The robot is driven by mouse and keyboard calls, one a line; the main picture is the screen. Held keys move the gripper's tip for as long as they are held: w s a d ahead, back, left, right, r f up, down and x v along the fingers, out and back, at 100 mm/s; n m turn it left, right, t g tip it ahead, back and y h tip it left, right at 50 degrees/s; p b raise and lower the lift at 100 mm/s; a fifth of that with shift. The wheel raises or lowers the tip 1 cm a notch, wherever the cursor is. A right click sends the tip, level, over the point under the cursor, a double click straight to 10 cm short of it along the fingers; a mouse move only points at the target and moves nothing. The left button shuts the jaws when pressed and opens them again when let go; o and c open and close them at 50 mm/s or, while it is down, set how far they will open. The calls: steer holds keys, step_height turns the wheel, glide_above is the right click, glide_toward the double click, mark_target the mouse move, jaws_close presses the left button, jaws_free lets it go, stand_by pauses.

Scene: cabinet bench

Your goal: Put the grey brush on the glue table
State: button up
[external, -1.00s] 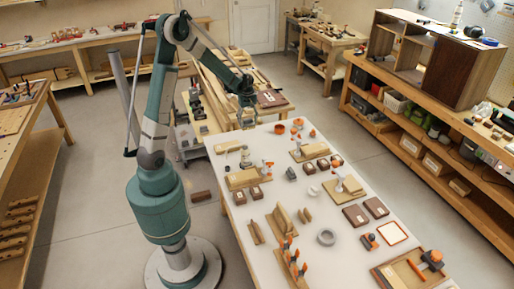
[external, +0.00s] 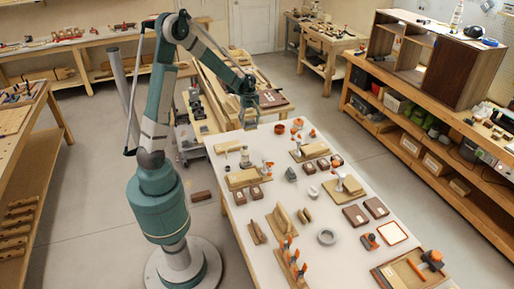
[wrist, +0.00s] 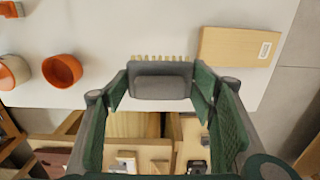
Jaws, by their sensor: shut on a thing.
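My gripper (wrist: 163,88) is shut on the grey brush (wrist: 160,86), which sits between the green finger pads in the wrist view. Its pale bristles (wrist: 160,58) show along its upper edge. In the external view my gripper (external: 247,112) is above the far end of a long white-topped table (external: 295,220). In that view the brush is too small to make out clearly. I cannot tell from any label which table is the glue table.
Orange cups (wrist: 62,70) and a wooden block (wrist: 240,46) lie on the white top near its far edge. A wooden bench (external: 215,80) stands beyond.

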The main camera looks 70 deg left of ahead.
mark_target(250, 130)
steer(key=shift+f+b, duration=0.35)
steer(key=shift+f, duration=2.7)
steer(key=shift+f+b, duration=0.3)
steer(key=shift+f, duration=1.55)
steer(key=shift+f, duration=0.15)
steer(key=o, duration=0.9)
steer(key=shift+r+p, duration=0.8)
steer(key=shift+r, duration=5.35)
